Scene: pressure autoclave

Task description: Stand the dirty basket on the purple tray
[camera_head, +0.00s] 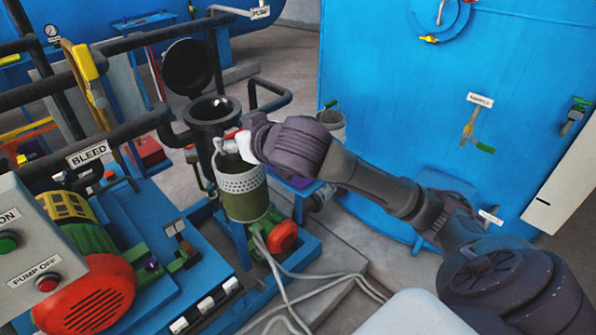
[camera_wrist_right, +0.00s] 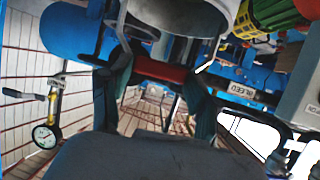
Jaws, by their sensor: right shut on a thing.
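The dirty basket (camera_head: 243,190) is a perforated pale cylinder with a green lower part. It hangs upright in front of the black open vessel (camera_head: 212,112). My right gripper (camera_head: 236,143) is shut on its red handle, above the rim. In the right wrist view, the fingers (camera_wrist_right: 160,90) close around the red handle bar, and the pale basket (camera_wrist_right: 185,14) shows at the top edge. A small part of the purple tray (camera_head: 303,188) shows behind and right of the basket, mostly hidden by my right arm. My left gripper is not in view.
The vessel's round lid (camera_head: 187,67) stands open. Pale hoses (camera_head: 290,290) lie below.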

